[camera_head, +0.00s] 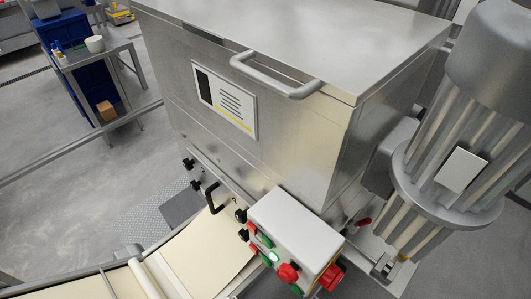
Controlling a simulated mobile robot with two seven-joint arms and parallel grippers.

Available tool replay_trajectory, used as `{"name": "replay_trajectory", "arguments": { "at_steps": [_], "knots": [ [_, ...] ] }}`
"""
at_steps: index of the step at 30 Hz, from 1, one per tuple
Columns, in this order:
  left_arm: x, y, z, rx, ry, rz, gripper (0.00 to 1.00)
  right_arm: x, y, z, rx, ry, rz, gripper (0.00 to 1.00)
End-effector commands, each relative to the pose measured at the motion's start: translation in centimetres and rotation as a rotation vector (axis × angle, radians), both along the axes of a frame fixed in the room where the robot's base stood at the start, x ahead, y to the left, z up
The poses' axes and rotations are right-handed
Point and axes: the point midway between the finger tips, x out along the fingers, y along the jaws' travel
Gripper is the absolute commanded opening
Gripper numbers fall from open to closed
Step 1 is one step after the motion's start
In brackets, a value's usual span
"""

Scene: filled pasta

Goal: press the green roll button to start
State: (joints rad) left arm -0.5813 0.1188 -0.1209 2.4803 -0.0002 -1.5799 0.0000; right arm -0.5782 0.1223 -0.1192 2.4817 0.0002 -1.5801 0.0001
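A light grey control box (298,226) is mounted low on the front of a large steel machine. Its front face carries several small buttons, tilted away from me. A green button (266,241) is near the upper left of that face. A third green one (296,289) is near the bottom. I cannot read any labels, so which one is the roll button is unclear. Red buttons (289,272) stick out between and beside the green ones. Neither of my grippers is in view, and nothing touches the buttons.
The steel hopper (290,120) with a bar handle (275,78) fills the middle. A large motor (450,130) stands at right. A pale dough sheet (207,252) lies below left of the box. A cart (88,55) with blue bins is far left; open floor lies between.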

Motion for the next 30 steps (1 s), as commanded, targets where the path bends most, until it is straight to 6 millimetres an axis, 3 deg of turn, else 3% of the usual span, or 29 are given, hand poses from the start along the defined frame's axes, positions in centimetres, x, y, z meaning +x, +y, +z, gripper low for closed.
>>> {"name": "replay_trajectory", "arguments": {
  "at_steps": [2,23,30],
  "knots": [
    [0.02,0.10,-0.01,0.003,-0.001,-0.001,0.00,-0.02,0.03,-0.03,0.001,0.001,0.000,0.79],
    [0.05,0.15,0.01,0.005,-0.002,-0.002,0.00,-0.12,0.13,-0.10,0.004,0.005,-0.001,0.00],
    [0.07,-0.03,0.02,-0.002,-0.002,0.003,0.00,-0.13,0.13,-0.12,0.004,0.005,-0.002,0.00]
  ]
}}
